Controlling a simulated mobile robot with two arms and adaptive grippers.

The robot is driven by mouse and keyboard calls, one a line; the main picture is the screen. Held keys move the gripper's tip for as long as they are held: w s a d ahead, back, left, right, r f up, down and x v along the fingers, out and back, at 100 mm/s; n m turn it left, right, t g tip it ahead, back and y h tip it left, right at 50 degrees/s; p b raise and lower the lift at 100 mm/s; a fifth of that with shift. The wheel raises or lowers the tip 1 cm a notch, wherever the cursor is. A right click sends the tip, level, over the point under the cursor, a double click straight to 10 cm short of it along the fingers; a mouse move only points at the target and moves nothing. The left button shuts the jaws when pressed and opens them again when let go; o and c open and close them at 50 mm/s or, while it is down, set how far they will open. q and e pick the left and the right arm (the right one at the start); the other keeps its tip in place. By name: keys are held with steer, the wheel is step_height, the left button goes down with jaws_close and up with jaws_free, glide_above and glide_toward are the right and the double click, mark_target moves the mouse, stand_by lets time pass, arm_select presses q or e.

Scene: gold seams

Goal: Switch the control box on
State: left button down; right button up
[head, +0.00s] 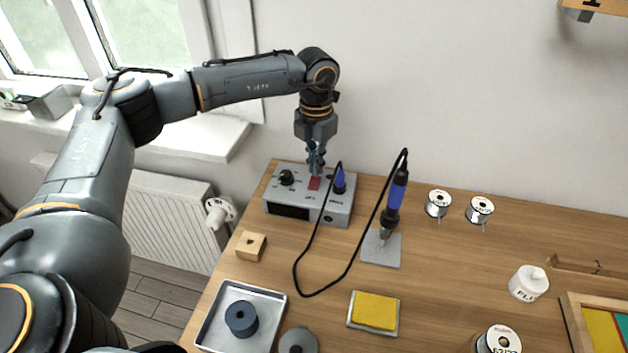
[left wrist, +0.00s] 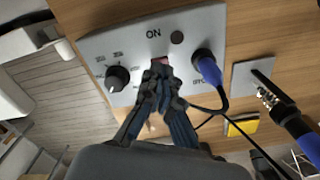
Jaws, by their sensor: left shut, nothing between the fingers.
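The control box (head: 285,211) is a grey metal box at the back left of the table. Its top has a black knob (head: 287,177), a red rocker switch (head: 314,183) and a blue cable plug (head: 339,181). My left gripper (head: 316,170) points down just above the switch, fingers shut and empty. In the left wrist view the shut fingertips (left wrist: 161,68) cover most of the switch, below the word ON; a bit of red shows beside them. I cannot tell whether they touch it or which way it is tipped. My right gripper is not in view.
A soldering iron (head: 394,203) stands upright on a grey plate (head: 381,249), its black cable looping in front of the box. A wooden block (head: 250,246), metal tray (head: 207,340) and yellow sponge (head: 375,311) lie nearer. Two wire spools (head: 438,204) stand right.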

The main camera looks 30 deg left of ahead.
mark_target(315, 178)
arm_select(q)
steer(key=shift+f+b, duration=0.75)
steer(key=shift+f, duration=0.45)
stand_by(0.5)
steer(key=shift+r, duration=0.15)
steer(key=shift+r+p, duration=0.8)
steer(key=shift+r, duration=0.1)
steer(key=shift+r+p, duration=1.55)
steer(key=shift+r, duration=1)
steer(key=shift+a+f, duration=0.1)
